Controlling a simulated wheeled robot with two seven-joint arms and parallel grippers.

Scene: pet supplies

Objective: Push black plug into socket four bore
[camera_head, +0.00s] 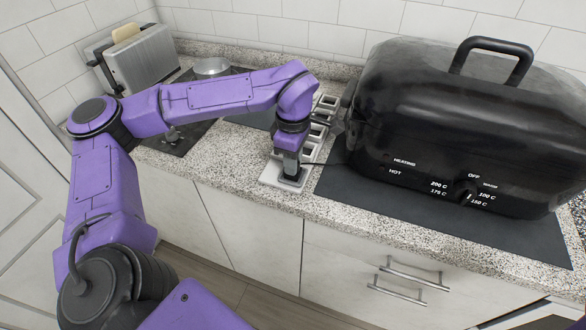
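A pale socket strip (272,181) with a row of several square openings (318,131) runs along the counter, left of the black roaster. My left gripper (291,170) points down over the near end of the strip, at or just above its nearest opening. Its fingers are small and dark here, so I cannot tell whether they are closed on something. I cannot make out the black plug; it may be hidden at the fingertips. A thin dark line, perhaps a cord, runs from beside the gripper toward the roaster. My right gripper is not in view.
The large black roaster (440,120) stands on a dark mat (430,210) close to the strip's right side. A toaster (148,58) and a metal pot (211,67) stand at the back left. The counter's front edge (240,190) is close to the gripper.

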